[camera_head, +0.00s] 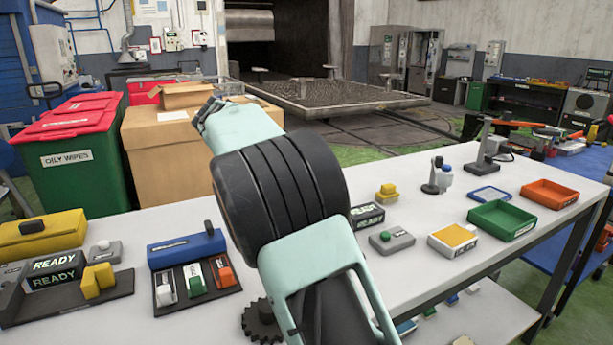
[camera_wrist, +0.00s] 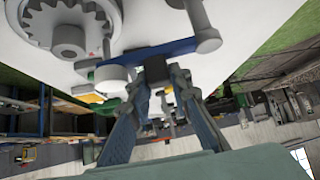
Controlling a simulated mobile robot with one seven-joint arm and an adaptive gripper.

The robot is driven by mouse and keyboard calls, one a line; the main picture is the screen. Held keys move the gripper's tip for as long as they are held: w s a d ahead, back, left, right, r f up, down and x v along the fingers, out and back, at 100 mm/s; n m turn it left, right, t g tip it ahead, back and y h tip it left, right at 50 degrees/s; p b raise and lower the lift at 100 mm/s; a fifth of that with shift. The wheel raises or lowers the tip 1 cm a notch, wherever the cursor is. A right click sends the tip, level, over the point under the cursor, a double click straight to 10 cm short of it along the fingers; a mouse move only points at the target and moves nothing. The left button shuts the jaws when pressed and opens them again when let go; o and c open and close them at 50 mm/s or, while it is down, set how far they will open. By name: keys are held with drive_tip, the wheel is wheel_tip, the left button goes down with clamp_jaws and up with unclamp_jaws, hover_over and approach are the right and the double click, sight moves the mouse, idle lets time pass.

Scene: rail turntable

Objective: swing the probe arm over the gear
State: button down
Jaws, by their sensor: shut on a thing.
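A toothed gear shows dark at the bottom of the head view (camera_head: 262,322), partly cut off by my arm. In the wrist view the gear (camera_wrist: 36,25) is at the upper left with a round hub in its middle. The probe arm (camera_wrist: 183,47) is a blue bar with a grey round-ended post at its right end. Its left end lies near a grey round part below the gear. My gripper (camera_wrist: 156,72) is shut on a dark block at the middle of the probe arm. The fingertips are hidden from the head view by my arm.
The white table (camera_head: 350,285) carries a blue box (camera_head: 187,248), a READY sign (camera_head: 55,268), a green tray (camera_head: 501,220) and an orange tray (camera_head: 549,194). A small lamp-like stand (camera_head: 487,160) is at the back right. Cardboard boxes (camera_head: 160,150) stand behind the table.

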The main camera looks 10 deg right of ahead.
drive_tip(key=shift+s+a+r+m+g+p, duration=0.1)
drive_tip(key=shift+s+a+m+g+p, duration=0.1)
drive_tip(key=shift+a+m+g+p, duration=0.45)
drive_tip(key=shift+d+m+h+p, duration=0.1)
drive_tip(key=shift+m+h+p, duration=0.25)
drive_tip(key=shift+p, duration=0.25)
drive_tip(key=shift+s+f, duration=0.1)
drive_tip(key=shift+f, duration=0.15)
drive_tip(key=c, duration=2)
unclamp_jaws()
drive_tip(key=shift+c, duration=0.2)
drive_tip(key=shift+r, duration=0.1)
drive_tip(key=v, duration=1.2)
